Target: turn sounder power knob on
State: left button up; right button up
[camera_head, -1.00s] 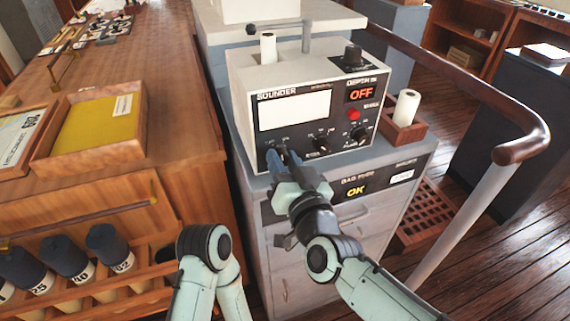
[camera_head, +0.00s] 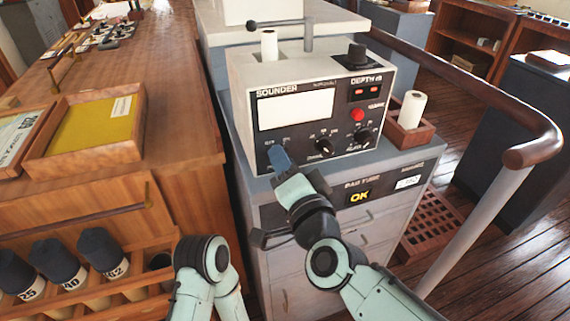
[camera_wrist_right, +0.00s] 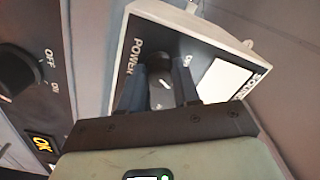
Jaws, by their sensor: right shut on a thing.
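The sounder (camera_head: 258,142) is a pale box with a black front panel, a blank white screen and several knobs. My right gripper (camera_head: 280,160) is at the panel's lower left and hides the power knob in the head view. In the right wrist view the dark power knob (camera_wrist_right: 161,92) sits between the blue fingers of my right gripper (camera_wrist_right: 160,88), which are shut on it. POWER and ON labels show beside it, and its white mark is partly visible. The DEPTH display (camera_head: 365,92) shows two red dashes. My left gripper is out of view.
A lower panel with a yellow OK display (camera_head: 360,196) is under the sounder. Its black knob (camera_wrist_right: 18,68), with OFF and ON labels, shows in the right wrist view. A handrail (camera_head: 480,90) curves along the right. A wooden counter (camera_head: 180,120) stands at left.

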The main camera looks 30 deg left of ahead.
dwell(0.5)
jog(key=o, duration=1.1)
jog(key=shift+c, duration=0.2)
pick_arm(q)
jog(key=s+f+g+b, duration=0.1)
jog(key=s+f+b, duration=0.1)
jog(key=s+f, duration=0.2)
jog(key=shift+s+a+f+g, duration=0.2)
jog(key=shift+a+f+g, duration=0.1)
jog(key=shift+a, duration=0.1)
pick_arm(e)
jog(key=v, duration=1.3)
jog(key=shift+s, duration=0.2)
jog(key=shift+d, duration=0.1)
